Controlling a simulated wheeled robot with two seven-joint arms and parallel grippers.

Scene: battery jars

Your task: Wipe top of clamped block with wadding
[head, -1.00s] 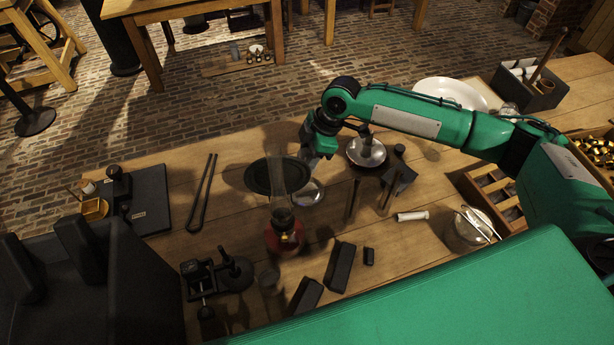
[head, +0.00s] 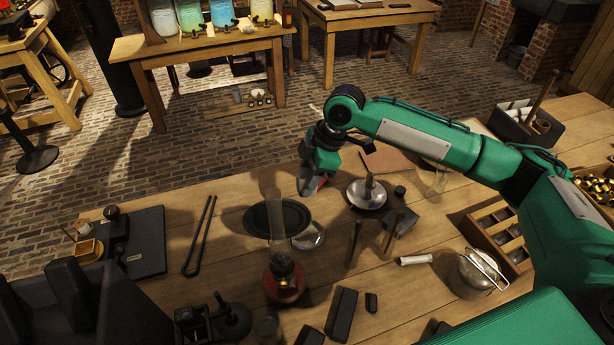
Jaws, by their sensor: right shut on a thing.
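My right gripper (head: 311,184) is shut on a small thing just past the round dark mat. What it holds is small and partly hidden by the fingers, so I cannot tell its shape. A small dark clamp-like fixture (head: 202,322) stands at the lower left of the bench, cut by the bottom edge. I cannot make out a block in it. No wadding can be told for sure. The gripper is well away from the fixture, farther back. My left gripper does not show.
A glass-chimney lamp with a red base (head: 284,280) stands in front of the round dark mat (head: 262,218). A metal dish (head: 367,198), white roll (head: 415,260), lidded pot (head: 480,272) and dark bars (head: 341,313) crowd the bench. Black tongs (head: 199,236) lie left.

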